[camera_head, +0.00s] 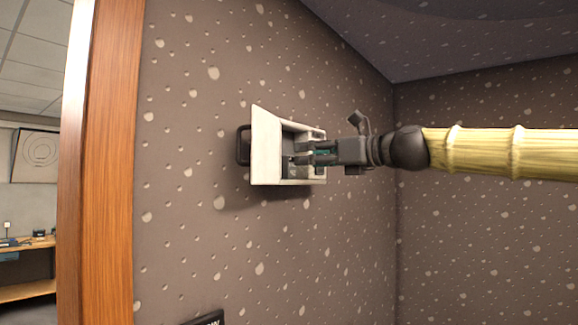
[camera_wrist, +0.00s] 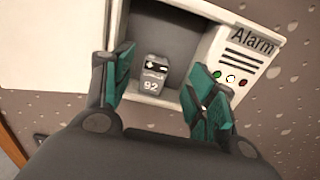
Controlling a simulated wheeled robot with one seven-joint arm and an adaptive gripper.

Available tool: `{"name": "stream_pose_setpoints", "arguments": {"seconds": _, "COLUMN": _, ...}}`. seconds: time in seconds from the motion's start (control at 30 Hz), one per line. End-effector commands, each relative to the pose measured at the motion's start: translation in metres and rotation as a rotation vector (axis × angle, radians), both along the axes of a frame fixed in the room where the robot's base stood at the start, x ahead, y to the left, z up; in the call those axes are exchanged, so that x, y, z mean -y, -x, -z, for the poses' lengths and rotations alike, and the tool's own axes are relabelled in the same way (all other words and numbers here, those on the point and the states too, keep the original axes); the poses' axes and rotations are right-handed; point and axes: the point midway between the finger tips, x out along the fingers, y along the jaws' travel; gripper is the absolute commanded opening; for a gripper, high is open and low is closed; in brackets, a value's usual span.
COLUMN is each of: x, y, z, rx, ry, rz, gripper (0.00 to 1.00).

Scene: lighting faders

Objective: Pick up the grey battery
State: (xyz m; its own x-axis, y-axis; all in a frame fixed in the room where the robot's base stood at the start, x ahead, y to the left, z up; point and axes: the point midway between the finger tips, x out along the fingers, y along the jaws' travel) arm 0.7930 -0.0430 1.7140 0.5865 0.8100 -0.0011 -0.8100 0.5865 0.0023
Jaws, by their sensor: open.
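The grey battery (camera_wrist: 153,76) stands upright in the open compartment of a white alarm box (camera_wrist: 235,55). It is a small dark grey block marked 92, with a plus-and-minus symbol on its upper face. My gripper (camera_wrist: 164,88) is open, with its teal-padded fingers at the compartment, one on the left of the battery and one on the right. In the head view, my gripper (camera_head: 308,154) reaches into the wall-mounted box (camera_head: 266,150), and the battery cannot be made out there.
The box's door (camera_wrist: 55,45) hangs open to the left. The box's right part carries the word Alarm, slots and small coloured lights. A speckled brown wall (camera_head: 200,110) surrounds it. A wooden door frame (camera_head: 105,160) stands at left.

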Motion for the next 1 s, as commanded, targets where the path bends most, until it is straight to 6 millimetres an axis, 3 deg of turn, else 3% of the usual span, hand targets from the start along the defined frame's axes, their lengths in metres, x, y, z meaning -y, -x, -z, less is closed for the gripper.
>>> {"name": "stream_pose_setpoints", "arguments": {"seconds": 0.27, "x": -0.008, "y": -0.007, "z": 0.001, "rx": 0.0, "ry": 0.002, "rz": 0.001, "gripper": 0.57}}
{"name": "stream_pose_setpoints", "arguments": {"seconds": 0.7, "x": -0.042, "y": -0.03, "z": 0.006, "rx": 0.0, "ry": 0.001, "rz": 0.001, "gripper": 0.57}}
{"name": "stream_pose_setpoints", "arguments": {"seconds": 1.0, "x": -0.046, "y": -0.032, "z": 0.007, "rx": 0.002, "ry": 0.001, "rz": 0.002, "gripper": 0.57}}
